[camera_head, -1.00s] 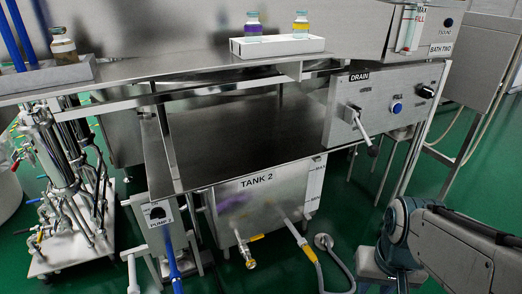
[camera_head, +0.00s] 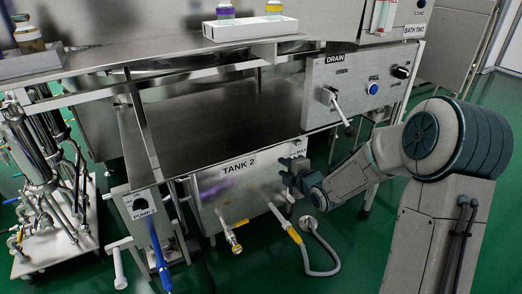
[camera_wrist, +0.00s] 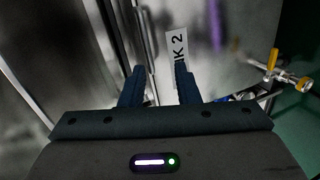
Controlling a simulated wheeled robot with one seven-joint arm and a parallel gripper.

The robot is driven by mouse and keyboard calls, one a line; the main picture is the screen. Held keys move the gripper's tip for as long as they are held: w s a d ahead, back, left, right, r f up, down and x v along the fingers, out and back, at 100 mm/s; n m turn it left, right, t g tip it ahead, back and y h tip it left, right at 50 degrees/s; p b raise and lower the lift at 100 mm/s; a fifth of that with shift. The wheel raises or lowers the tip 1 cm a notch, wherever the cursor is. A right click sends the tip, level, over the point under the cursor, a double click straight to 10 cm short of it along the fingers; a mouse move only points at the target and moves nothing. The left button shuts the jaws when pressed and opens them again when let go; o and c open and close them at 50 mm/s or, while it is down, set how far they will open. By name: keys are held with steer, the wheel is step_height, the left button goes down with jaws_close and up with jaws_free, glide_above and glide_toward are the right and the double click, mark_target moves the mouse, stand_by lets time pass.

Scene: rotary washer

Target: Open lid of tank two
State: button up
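Tank two is a steel box (camera_head: 245,193) with a "TANK 2" label (camera_head: 239,164) on its front. Its lid (camera_head: 220,120) looks like the flat, dark steel top and lies level, closed. My gripper (camera_head: 292,172) is by the right part of the tank front, near the lid's front edge; any contact cannot be told. In the wrist view my gripper (camera_wrist: 157,72) is open, with two blue fingers apart and nothing clear between them. The label (camera_wrist: 178,48) shows partly behind the right finger. The lid edge (camera_wrist: 143,30) runs above the fingers.
The drain panel (camera_head: 360,85) with its lever (camera_head: 337,105) hangs above and right of my gripper. A yellow-handled valve (camera_head: 236,238) and a hose (camera_head: 318,262) stick out below. A white tray of bottles (camera_head: 250,28) stands on the shelf above.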

steer(key=shift+n+t+y, duration=0.4)
steer(key=shift+n+y, duration=0.2)
steer(key=b+x, duration=0.1)
steer(key=x, duration=0.4)
steer(key=b+x, duration=0.2)
steer(key=x, duration=0.3)
steer(key=r+b+x, duration=0.1)
steer(key=x, duration=0.4)
steer(key=shift+s+a, duration=0.1)
steer(key=shift+a, duration=0.15)
jaws_close()
